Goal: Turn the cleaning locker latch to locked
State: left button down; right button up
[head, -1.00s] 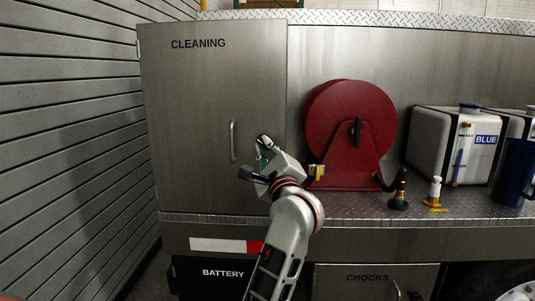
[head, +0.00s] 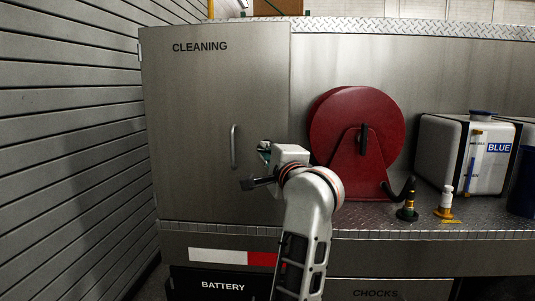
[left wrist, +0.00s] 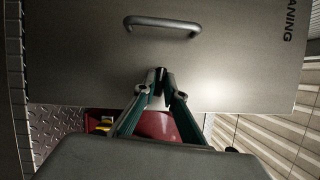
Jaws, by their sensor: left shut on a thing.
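The cleaning locker door (head: 200,110) is closed at the left of the head view, with CLEANING lettered near its top. Its bar handle (head: 233,147) is vertical; in the left wrist view the handle (left wrist: 162,25) is above my fingers. My left gripper (head: 264,147) is at the door's right edge, to the right of the handle. In the left wrist view its green fingers (left wrist: 160,88) are closed together on a small dark piece (left wrist: 160,73) at the door, which looks like the latch. The fingers hide most of it, so its angle cannot be told. My right gripper is out of view.
A red hose reel (head: 355,130) stands on the tread-plate deck right of the locker. A black-green nozzle (head: 407,212), a yellow-white fitting (head: 445,203) and the BLUE tank (head: 465,155) are farther right. A slatted wall (head: 70,150) closes off the left side.

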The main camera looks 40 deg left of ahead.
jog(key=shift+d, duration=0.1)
pick_arm(q)
jog(key=c, duration=2.1)
grip_release()
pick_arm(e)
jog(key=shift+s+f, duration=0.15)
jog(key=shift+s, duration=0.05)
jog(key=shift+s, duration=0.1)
pick_arm(q)
jog(key=shift+r, duration=0.15)
